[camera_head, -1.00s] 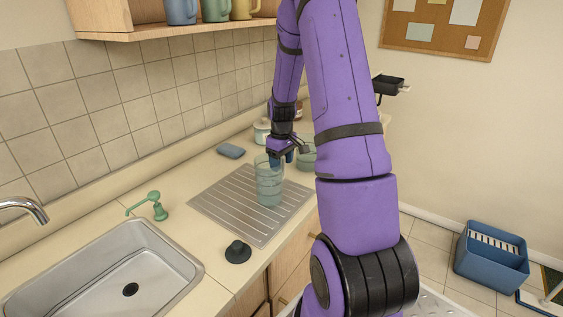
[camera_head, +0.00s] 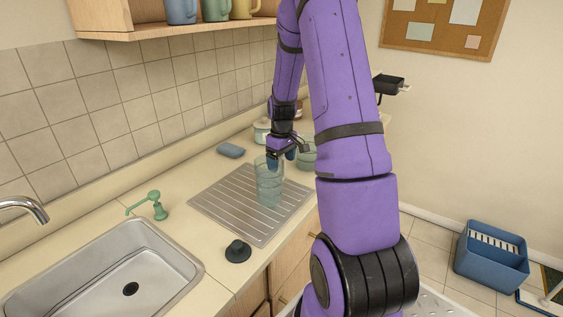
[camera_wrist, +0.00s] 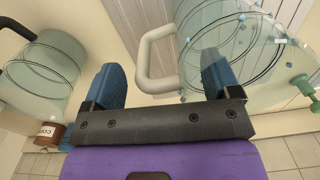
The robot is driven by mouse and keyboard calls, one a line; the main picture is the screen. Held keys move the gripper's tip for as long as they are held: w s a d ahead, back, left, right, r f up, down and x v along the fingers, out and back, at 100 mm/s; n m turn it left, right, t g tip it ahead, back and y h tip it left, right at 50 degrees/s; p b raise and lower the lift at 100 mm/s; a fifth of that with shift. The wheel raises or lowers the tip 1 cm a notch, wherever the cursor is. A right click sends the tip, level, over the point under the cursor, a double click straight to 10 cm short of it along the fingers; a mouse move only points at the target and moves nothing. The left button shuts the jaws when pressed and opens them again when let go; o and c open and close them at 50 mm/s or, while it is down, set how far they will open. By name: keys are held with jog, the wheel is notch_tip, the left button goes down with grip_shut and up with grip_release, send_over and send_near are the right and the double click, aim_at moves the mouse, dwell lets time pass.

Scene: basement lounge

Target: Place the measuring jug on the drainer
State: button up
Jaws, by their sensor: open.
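The measuring jug (camera_head: 269,186), clear and greenish, stands upright on the ribbed metal drainer (camera_head: 232,206) in the head view. In the wrist view the jug (camera_wrist: 235,50) is at the upper right, with its pale handle (camera_wrist: 147,62) toward my gripper. My gripper (camera_head: 283,158) is just behind the jug's rim in the head view. In the wrist view my gripper (camera_wrist: 160,78) has its two blue fingers spread wide. The handle's lower part lies between them in the picture; I cannot tell whether a finger touches it.
Another greenish glass vessel (camera_head: 306,156) stands behind my gripper, also seen at the left in the wrist view (camera_wrist: 45,68).

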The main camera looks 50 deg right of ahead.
notch_tip(320, 180, up, 10)
jog(key=shift+r, duration=0.25)
jog(key=s+a+r+t, duration=0.1)
jog(key=s+a+r, duration=0.2)
jog(key=a+r, duration=0.45)
jog(key=s+a+r+t, duration=0.1)
jog(key=s+a+r, duration=0.2)
jog(key=a+r, duration=0.45)
jog(key=s+a+r+t, duration=0.3)
jog(key=s+a, duration=1)
jog(key=s, duration=0.3)
jog(key=shift+a+m, duration=0.25)
jog(key=shift+m, duration=0.15)
